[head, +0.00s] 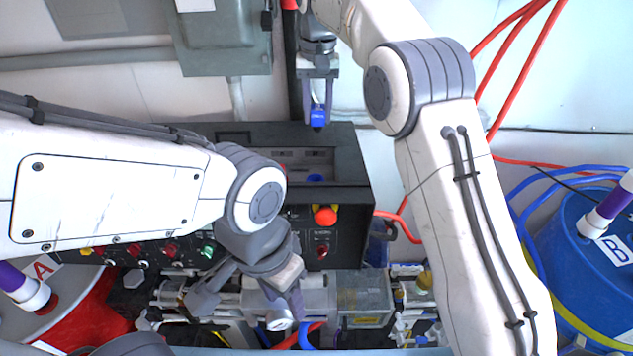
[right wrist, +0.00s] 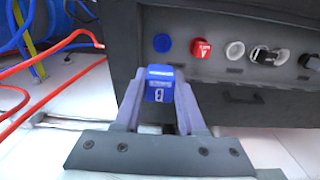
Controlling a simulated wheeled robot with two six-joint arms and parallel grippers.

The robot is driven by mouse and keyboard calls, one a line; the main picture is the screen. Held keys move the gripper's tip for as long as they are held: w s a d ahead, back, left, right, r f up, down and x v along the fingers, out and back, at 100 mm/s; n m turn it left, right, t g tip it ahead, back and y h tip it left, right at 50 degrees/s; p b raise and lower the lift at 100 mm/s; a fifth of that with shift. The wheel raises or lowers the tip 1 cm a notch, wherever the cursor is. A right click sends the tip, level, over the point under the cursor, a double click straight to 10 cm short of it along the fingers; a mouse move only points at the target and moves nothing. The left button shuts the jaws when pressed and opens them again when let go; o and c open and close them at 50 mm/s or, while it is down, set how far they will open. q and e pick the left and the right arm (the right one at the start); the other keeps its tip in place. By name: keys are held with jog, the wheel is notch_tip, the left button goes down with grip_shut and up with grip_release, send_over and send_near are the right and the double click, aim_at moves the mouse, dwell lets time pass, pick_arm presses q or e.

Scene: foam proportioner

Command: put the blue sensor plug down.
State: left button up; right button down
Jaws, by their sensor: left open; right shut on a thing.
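The blue sensor plug (head: 318,117) is between the fingers of my right gripper (head: 318,92), above the back of the dark machine. The right wrist view also shows the blue plug (right wrist: 160,84), a block with a pale letter that looks like a B, held between both fingertips in front of a dark panel. My right gripper (right wrist: 160,112) is shut on it. My left gripper (head: 250,302) is open and empty, low over the pump parts in front of the machine. A blue round port (right wrist: 162,43) shows on the panel beyond the plug.
The dark machine (head: 350,160) has a recessed top. A red plug (right wrist: 200,48) and several round fittings line its panel beside the blue port. A red drum (head: 90,318) stands at left, a blue drum (head: 570,240) at right. Red hoses (head: 515,40) run along the right wall.

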aim_at(315, 125)
jog(key=shift+s+a+f, duration=0.1)
jog(key=shift+s+a, duration=0.05)
jog(key=shift+a+f, duration=0.25)
jog(key=shift+f, duration=0.3)
notch_tip(315, 125, down, 5)
jog(key=b, duration=0.3)
jog(key=shift+d+b, duration=0.15)
jog(key=shift+b, duration=0.2)
notch_tip(315, 125, down, 10)
jog(key=p, duration=0.3)
jog(key=shift+r+p, duration=0.1)
jog(key=shift+p, duration=0.3)
jog(key=c, duration=0.5)
grip_release()
